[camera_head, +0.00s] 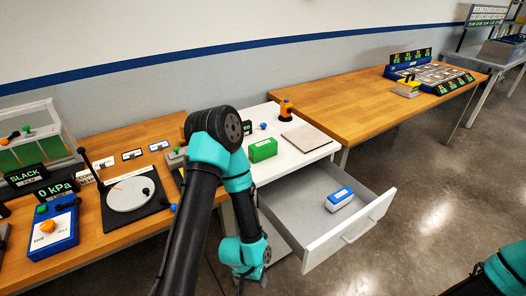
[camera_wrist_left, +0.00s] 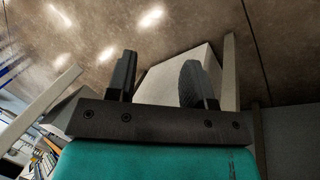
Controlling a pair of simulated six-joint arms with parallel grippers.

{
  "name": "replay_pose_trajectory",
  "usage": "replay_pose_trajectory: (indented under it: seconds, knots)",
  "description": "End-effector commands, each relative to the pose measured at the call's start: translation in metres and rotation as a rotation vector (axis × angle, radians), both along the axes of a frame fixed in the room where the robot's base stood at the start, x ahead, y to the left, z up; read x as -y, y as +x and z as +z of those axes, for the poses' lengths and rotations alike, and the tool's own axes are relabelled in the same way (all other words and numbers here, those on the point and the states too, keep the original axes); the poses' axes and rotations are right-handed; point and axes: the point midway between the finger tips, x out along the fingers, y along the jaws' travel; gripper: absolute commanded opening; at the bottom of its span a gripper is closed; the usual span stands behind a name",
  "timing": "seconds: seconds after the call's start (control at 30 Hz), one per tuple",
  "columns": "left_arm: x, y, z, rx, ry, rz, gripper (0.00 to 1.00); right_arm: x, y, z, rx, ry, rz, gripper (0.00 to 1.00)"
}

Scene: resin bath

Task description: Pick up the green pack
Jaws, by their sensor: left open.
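The green pack (camera_head: 263,150) is a small green box lying on the white cabinet top (camera_head: 318,156), just right of my left arm's upper joints. In the head view, my left arm bends down in front of the cabinet, left of the open drawer. Its gripper is low and mostly hidden there, well below and apart from the pack. In the left wrist view, my left gripper (camera_wrist_left: 156,78) is open, with two dark fingers spread apart and nothing seen between them. The pack is not seen in the wrist view. My right gripper is out of view; only part of that arm shows bottom right.
An open drawer (camera_head: 377,217) juts out below the cabinet top and holds a blue-and-white box (camera_head: 340,198). A flat beige plate (camera_head: 306,137) and an orange-and-black item (camera_head: 286,109) stand near the pack. A round white disc device (camera_head: 130,194) and a blue control box (camera_head: 53,232) sit left.

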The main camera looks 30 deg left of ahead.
Motion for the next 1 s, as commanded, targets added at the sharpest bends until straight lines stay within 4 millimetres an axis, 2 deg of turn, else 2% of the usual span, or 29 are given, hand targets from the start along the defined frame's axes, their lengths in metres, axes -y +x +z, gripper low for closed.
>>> replay_pose_trajectory:
  seconds: [0.03,0.37,0.57,0.67,0.77,0.83,1.0]
  knots:
    - [0.000,0.000,0.000,0.000,0.000,0.000,0.52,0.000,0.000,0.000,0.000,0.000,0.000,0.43]
    - [0.000,0.000,0.000,0.000,0.000,0.000,0.83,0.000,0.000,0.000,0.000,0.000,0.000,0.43]
    - [0.000,0.000,0.000,0.000,0.000,-0.001,0.83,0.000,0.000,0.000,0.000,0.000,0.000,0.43]
    - [0.000,0.008,0.001,0.011,0.000,-0.017,0.83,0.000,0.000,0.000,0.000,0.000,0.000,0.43]
    - [-0.001,0.030,0.006,0.040,0.000,-0.075,0.83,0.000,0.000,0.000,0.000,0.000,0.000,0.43]
    - [-0.002,0.055,0.013,0.073,0.003,-0.144,0.83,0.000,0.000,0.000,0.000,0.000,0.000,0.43]
    - [-0.013,0.139,0.052,0.175,0.044,-0.390,0.83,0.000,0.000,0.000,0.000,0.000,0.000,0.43]
